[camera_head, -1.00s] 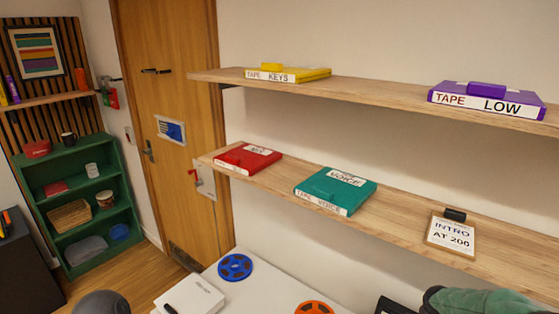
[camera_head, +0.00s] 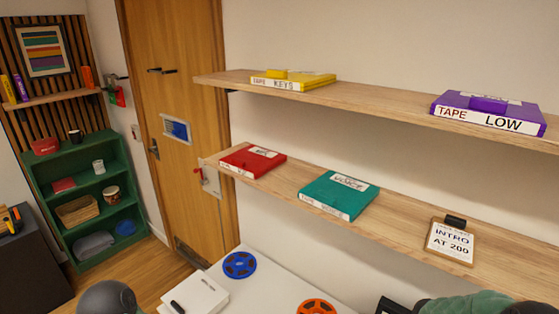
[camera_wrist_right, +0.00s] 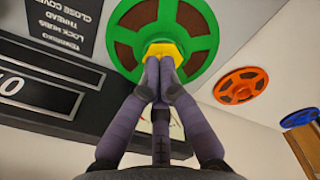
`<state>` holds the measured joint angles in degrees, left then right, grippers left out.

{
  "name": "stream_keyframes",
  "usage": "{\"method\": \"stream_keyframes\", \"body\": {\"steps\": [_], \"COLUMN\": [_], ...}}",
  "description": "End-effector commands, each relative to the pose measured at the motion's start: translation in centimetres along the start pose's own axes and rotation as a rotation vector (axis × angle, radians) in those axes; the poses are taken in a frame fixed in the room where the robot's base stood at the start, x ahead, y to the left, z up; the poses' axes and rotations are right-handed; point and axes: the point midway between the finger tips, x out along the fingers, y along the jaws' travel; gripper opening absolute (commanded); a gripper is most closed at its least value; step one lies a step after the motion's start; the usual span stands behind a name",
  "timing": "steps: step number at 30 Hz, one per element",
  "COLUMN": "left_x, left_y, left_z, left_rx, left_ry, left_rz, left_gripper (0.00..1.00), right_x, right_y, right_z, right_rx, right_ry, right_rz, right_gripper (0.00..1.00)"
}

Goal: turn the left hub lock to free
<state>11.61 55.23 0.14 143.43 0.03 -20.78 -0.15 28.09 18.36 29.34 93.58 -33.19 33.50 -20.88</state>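A yellow hub lock (camera_wrist_right: 165,48) sits at the centre of a green reel (camera_wrist_right: 196,20) in the right wrist view. My right gripper (camera_wrist_right: 159,66) is at this hub lock, its two fingertips drawn close together over the near part of it. The fingers look shut on it, though they hide the exact part between them. The lock's turn marking cannot be read. The head view shows neither this hub lock nor either gripper.
A dark panel with inverted lettering (camera_wrist_right: 65,22) lies beside the green reel. An orange reel (camera_head: 317,307) and a blue reel (camera_head: 239,265) lie on the white table (camera_head: 270,290). Shelves with tape boxes (camera_head: 339,194) run along the wall above.

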Motion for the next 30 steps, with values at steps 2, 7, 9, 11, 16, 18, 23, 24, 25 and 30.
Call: {"method": "stream_keyframes", "body": {"steps": [2, 7, 9, 11, 16, 18, 23, 24, 25, 30], "left_x": [1.0, 2.3, 2.5, 2.6, 2.6, 2.5, 2.6, 2.6, 2.6, 2.6], "left_y": [-0.4, -0.8, -0.9, -0.9, -0.9, -0.9, -0.9, -0.9, -0.9, -0.9], "left_z": [0.0, -0.1, -0.1, -0.1, -0.1, -0.1, -0.1, -0.1, -0.1, -0.1], "left_rx": [0.000, 0.000, 0.000, 0.000, 0.000, 0.000, 0.000, 0.000, 0.000, 0.000], "left_ry": [0.000, 0.000, 0.000, 0.000, 0.000, 0.000, 0.000, 0.000, 0.000, 0.000], "left_rz": [0.000, 0.000, 0.000, 0.000, 0.000, 0.000, 0.000, 0.000, 0.000, 0.000], "left_gripper": [0.40, 0.40, 0.40, 0.40, 0.40, 0.40, 0.40, 0.40, 0.40, 0.40], "right_x": [1.4, 3.1, 3.5, 3.6, 3.6, 3.6, 3.5, 3.5, 3.5, 3.5], "right_y": [0.0, 0.0, 0.0, 0.0, 0.0, 0.0, 0.1, 0.1, 0.1, 0.2], "right_z": [0.0, 0.0, 0.0, 0.0, 0.0, 0.0, 0.0, -0.1, -0.1, -0.2], "right_rx": [0.000, 0.000, 0.000, 0.000, 0.000, 0.000, 0.000, 0.000, 0.000, 0.000], "right_ry": [-0.001, -0.001, -0.001, 0.000, 0.000, 0.000, 0.001, 0.001, 0.001, 0.002], "right_rz": [0.000, 0.000, 0.000, 0.000, 0.001, 0.001, 0.001, 0.001, 0.001, 0.002], "right_gripper": [0.00, 0.00, 0.00, 0.00, 0.00, 0.00, 0.00, 0.00, 0.00, 0.00]}}
